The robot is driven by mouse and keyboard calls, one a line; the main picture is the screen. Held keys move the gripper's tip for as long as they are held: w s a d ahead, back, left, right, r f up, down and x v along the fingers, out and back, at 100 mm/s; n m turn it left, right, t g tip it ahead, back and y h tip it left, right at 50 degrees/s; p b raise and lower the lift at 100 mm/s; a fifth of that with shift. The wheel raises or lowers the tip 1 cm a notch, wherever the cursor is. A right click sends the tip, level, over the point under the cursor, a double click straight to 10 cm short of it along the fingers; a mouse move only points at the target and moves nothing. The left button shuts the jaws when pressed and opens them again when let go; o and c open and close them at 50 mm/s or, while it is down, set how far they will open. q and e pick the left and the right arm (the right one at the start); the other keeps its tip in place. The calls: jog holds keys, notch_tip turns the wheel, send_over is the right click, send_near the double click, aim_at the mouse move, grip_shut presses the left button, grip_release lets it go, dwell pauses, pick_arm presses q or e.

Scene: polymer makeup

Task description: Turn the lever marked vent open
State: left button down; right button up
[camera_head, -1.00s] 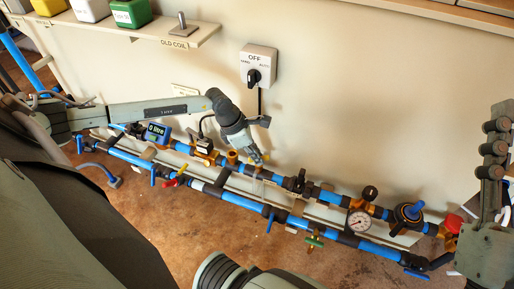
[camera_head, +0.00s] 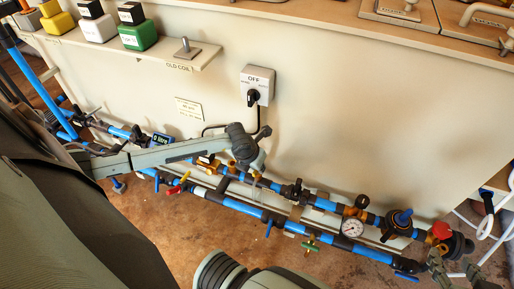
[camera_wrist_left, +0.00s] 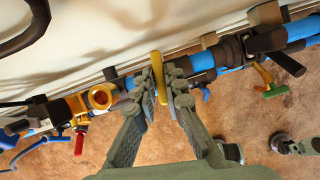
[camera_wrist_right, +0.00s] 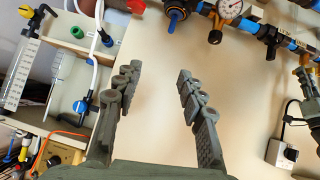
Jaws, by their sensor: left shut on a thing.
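A yellow lever (camera_wrist_left: 156,78) stands on the blue pipe run between the fingers of my left gripper (camera_wrist_left: 160,80), which is shut on it. In the head view this gripper (camera_head: 254,175) reaches down onto the upper pipe, and its fingers largely hide the lever there. No vent marking is readable on it. My right gripper (camera_wrist_right: 158,82) is open and empty, with its fingers wide apart. In the head view it shows at the lower right (camera_head: 455,272), beside the right end of the pipes.
A gauge (camera_head: 352,227), a blue-topped valve (camera_head: 402,218) and a red knob (camera_head: 442,230) sit along the pipes to the right. A red lever (camera_head: 178,186) is on the lower pipe. An OFF switch box (camera_head: 258,82) is on the wall above.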

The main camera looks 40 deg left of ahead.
pick_arm(q)
jog(key=shift+n+y, duration=0.3)
jog(key=shift+n, duration=0.5)
pick_arm(e)
jog(key=shift+s+d+f+g+h, duration=0.3)
jog(key=shift+s+d+f+g, duration=0.1)
jog(key=shift+s+d+f, duration=0.15)
jog(key=shift+d, duration=0.1)
pick_arm(q)
jog(key=c, duration=1.6)
grip_release()
jog(key=v, duration=1.2)
jog(key=shift+d, duration=0.1)
